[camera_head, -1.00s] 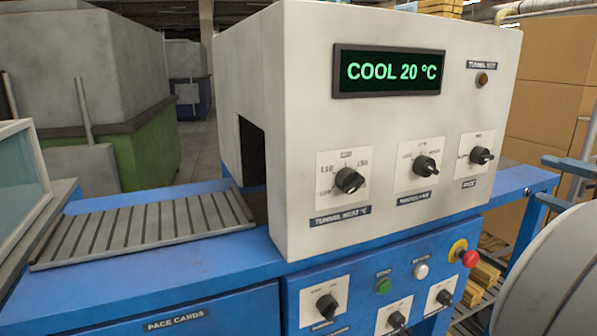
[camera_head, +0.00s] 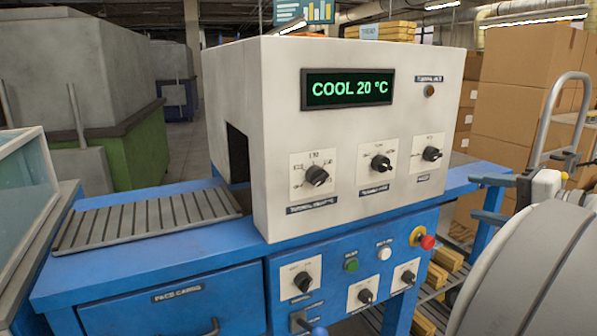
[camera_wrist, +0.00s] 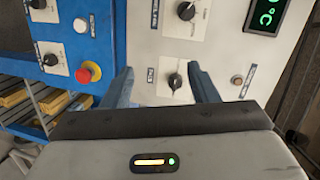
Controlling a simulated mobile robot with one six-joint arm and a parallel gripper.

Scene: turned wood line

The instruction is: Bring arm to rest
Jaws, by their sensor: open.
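My gripper (camera_head: 478,198) is at the right in the head view, just right of the white tunnel housing (camera_head: 235,75). Its two blue-grey fingers point left. In the wrist view my gripper (camera_wrist: 161,82) is open and empty. A black knob (camera_wrist: 175,82) on the white panel shows between the fingers, with no visible contact. The same rightmost knob (camera_head: 432,154) shows in the head view. A grey rounded part of my arm fills the lower right of the head view.
The display (camera_head: 347,89) reads COOL 20 °C. A red stop button (camera_head: 427,242) sits on the blue lower panel. A slatted conveyor (camera_head: 145,222) is at the left. A trolley handle (camera_head: 545,115) and stacked cartons (camera_head: 525,90) stand behind the gripper.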

